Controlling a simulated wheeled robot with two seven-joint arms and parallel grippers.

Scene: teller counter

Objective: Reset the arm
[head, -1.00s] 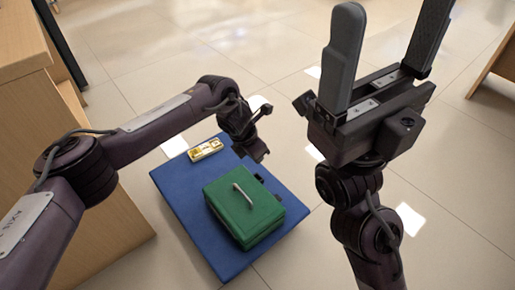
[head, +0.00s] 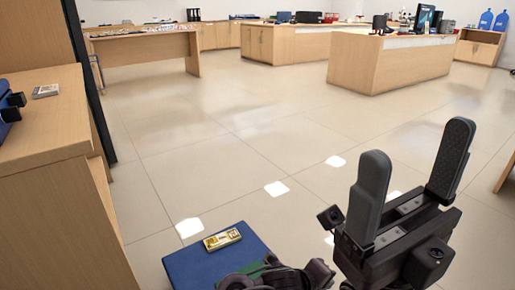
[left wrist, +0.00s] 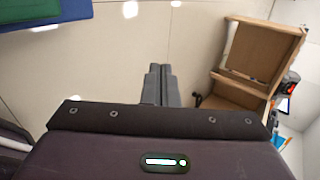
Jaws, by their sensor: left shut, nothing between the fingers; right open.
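My left gripper (left wrist: 160,82) is shut and empty in the left wrist view, its two fingers together over bare floor. In the head view only dark parts of my left arm show at the bottom edge. My right gripper (head: 412,187) is open and empty, its fingers pointing up and standing well apart in the head view.
A blue platform (head: 195,265) holds a gold bar (head: 222,239); a green box (left wrist: 28,10) shows at the left wrist view's top left. A wooden counter (head: 45,190) stands at left. Desks (head: 390,68) stand farther back. The floor between is clear.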

